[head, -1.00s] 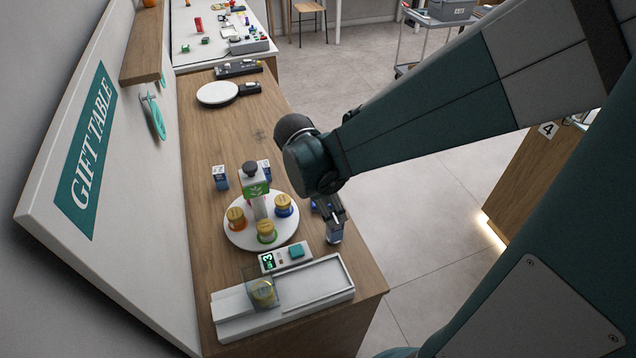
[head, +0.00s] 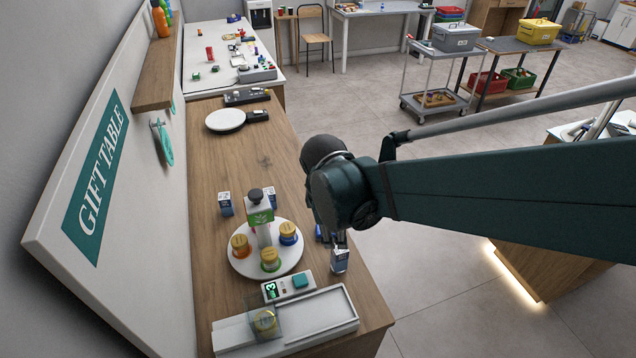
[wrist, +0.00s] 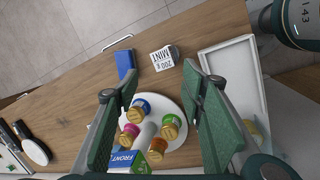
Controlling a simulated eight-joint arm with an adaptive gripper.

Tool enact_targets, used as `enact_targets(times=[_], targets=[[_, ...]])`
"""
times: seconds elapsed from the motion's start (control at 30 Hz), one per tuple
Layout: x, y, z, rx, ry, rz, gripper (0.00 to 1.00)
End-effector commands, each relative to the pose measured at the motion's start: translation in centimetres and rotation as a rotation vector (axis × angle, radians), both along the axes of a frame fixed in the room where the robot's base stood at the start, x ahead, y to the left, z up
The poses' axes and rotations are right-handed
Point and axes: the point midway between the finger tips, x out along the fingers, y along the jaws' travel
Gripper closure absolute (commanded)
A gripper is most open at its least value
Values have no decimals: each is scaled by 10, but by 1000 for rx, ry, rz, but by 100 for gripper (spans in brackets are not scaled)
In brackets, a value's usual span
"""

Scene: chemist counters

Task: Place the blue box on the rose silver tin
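The blue box (wrist: 125,62) lies near the counter's edge at the upper left of the wrist view. In the head view it shows only as a blue patch (head: 320,234) beside my gripper (head: 334,238), partly hidden. My gripper is open and empty, its two fingers (wrist: 160,78) spread wide above the counter in the wrist view. A silver-grey tin labelled MINT 200 g (wrist: 163,60) stands beside the blue box, apart from it. Two similar blue-and-white labelled items, left (head: 226,204) and right (head: 271,198), stand behind the turntable. I cannot read a rose label on any.
A white turntable (head: 240,268) holds several gold-lidded jars around a post with a green sign (head: 260,216). A scale with green digits (head: 290,287) and a white tray (head: 345,318) lie at the near end.

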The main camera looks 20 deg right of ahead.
Motion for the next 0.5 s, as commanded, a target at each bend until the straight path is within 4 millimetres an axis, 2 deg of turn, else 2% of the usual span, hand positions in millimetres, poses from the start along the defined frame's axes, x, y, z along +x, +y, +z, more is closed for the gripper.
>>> enact_targets(times=[0.5], targets=[[-25,7,50,213,-246,-420,60]])
